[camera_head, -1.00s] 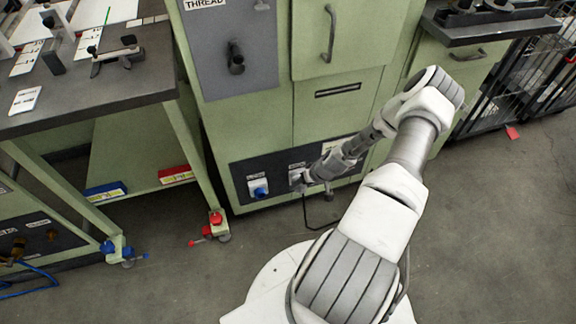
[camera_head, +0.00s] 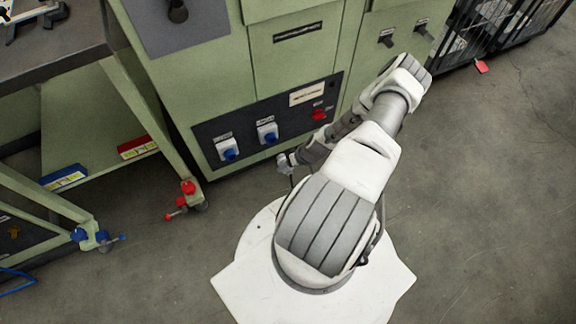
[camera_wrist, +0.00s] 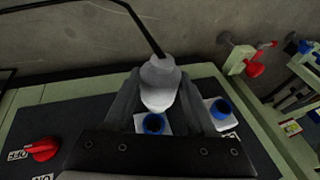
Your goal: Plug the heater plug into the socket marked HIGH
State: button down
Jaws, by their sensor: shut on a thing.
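My gripper (camera_wrist: 159,76) is shut on the pale grey heater plug (camera_wrist: 158,92), with its black cable rising away from it in the wrist view. In the head view my gripper (camera_head: 286,162) is low in front of the dark socket panel (camera_head: 246,119), apart from it. Two white sockets with blue round openings sit on the panel, a left one (camera_head: 227,149) and a right one (camera_head: 267,132). In the wrist view the plug partly covers one socket (camera_wrist: 153,124); the other socket (camera_wrist: 222,110) is to its right. The socket labels are too small to read.
A red switch (camera_head: 319,115) sits right of the sockets, under a cream label (camera_head: 309,94). A green bench with a red-clamped leg (camera_head: 188,188) stands left of the cabinet. Red (camera_head: 138,147) and blue (camera_head: 63,176) boxes lie on its lower shelf. Floor at right is clear.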

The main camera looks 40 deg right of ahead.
aim_at(284, 157)
jog(key=w+b, duration=0.1)
jog(key=w, duration=0.1)
jog(key=w+d+b, duration=0.1)
jog(key=w, duration=0.1)
jog(key=shift+f, duration=0.1)
jog(key=shift+w+d+b, duration=0.15)
jog(key=shift+w+b, duration=0.15)
jog(key=shift+w, duration=0.6)
jog(key=shift+b, duration=0.6)
dwell(0.8)
jog(key=shift+w+d, duration=0.1)
jog(key=shift+w, duration=0.2)
dwell(0.3)
jog(key=shift+w+d+b, duration=0.2)
jog(key=shift+w+b, duration=0.2)
jog(key=shift+w, duration=0.4)
jog(key=shift+w+d+b, duration=0.15)
jog(key=shift+w+b, duration=0.25)
jog(key=shift+w, duration=0.35)
